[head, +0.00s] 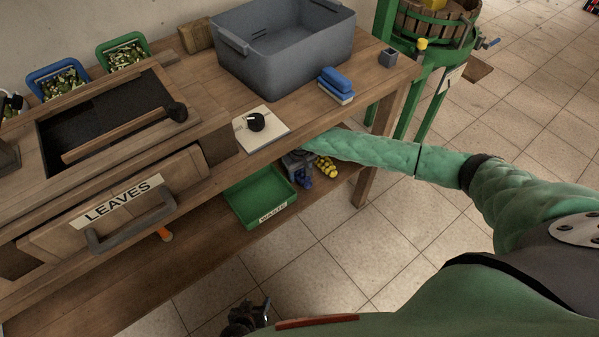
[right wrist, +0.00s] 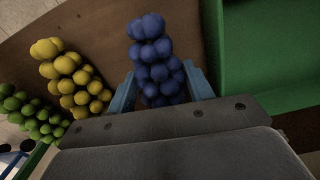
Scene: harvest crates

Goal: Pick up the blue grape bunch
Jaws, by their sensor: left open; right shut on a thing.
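The blue grape bunch (right wrist: 157,62) stands out between the two blue fingers of my right gripper (right wrist: 160,82) in the right wrist view. The fingers are shut on its sides. In the head view the blue bunch (head: 305,182) shows only in part, below my right gripper (head: 297,163), which reaches in under the tabletop at the lower shelf. My left gripper (head: 256,316) is at the bottom edge of the head view, away from the grapes, open and partly hidden by my own body.
A yellow bunch (right wrist: 70,80) and a green bunch (right wrist: 32,116) lie left of the blue one in the wrist view. A green waste tray (head: 237,207) is beside them on the lower shelf. The tabletop (head: 215,100) overhangs the shelf. A grey crate (head: 290,65) stands on top.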

